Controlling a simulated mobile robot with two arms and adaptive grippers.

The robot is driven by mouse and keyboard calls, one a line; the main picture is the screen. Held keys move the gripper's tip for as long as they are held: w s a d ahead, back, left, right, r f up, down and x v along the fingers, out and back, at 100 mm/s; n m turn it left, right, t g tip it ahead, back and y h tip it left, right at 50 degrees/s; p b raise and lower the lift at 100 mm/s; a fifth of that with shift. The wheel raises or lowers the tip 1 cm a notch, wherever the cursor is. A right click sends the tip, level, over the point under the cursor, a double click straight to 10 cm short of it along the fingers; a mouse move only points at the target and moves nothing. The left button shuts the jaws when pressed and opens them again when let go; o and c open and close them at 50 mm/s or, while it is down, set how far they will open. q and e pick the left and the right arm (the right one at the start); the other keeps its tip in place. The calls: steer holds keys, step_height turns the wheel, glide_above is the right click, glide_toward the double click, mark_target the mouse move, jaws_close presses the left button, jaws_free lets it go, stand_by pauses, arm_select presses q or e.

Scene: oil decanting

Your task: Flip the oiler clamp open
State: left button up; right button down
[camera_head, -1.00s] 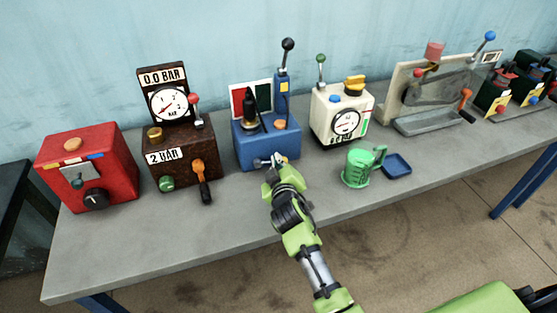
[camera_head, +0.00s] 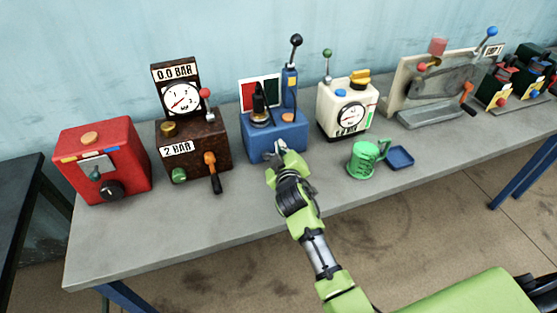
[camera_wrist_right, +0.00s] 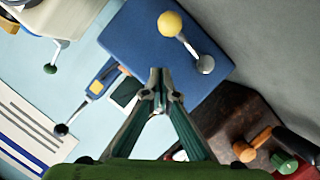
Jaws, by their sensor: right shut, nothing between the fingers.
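The blue oiler box (camera_head: 291,139) stands on the bench, with a dark oil can (camera_head: 258,105) on top. In the right wrist view, the box's blue face (camera_wrist_right: 140,45) carries a silver lever with a yellow ball (camera_wrist_right: 170,24) and a round silver pivot (camera_wrist_right: 205,64). I take this lever for the clamp; it is hard to make out in the head view. My right gripper (camera_head: 280,149) is at the front of the box. In the wrist view its fingertips (camera_wrist_right: 161,84) are together and empty, apart from the lever in the picture. My left gripper is out of view.
A brown pressure box (camera_head: 205,147) stands left of the blue box, with a red box (camera_head: 125,165) beyond it. A cream gauge box (camera_head: 334,110) stands to the right. A green cup (camera_head: 361,160) and small blue tray (camera_head: 401,159) sit toward the bench's (camera_head: 250,210) front edge.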

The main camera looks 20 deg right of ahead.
steer(key=s, duration=0.4)
steer(key=s+f+g, duration=0.1)
steer(key=s, duration=0.4)
steer(key=s+m+g+b, duration=0.1)
steer(key=s, duration=0.4)
steer(key=shift+d+f, duration=0.2)
steer(key=shift+f, duration=0.15)
steer(key=s+f+m+g+y, duration=0.15)
steer(key=s+f+g, duration=0.35)
steer(key=s, duration=0.9)
steer(key=s+f+m+g+y, duration=0.15)
steer(key=s+f+g, duration=0.25)
steer(key=s, duration=0.9)
step_height(320, 180, down, 26)
steer(key=s+g, duration=0.2)
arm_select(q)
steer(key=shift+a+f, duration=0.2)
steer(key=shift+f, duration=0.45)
arm_select(e)
steer(key=s+d+f, duration=0.2)
steer(key=s+f, duration=1.4)
steer(key=s, duration=0.1)
steer(key=shift+d+n+g, duration=0.15)
steer(key=shift+n+g, duration=0.15)
steer(key=shift+g, duration=0.1)
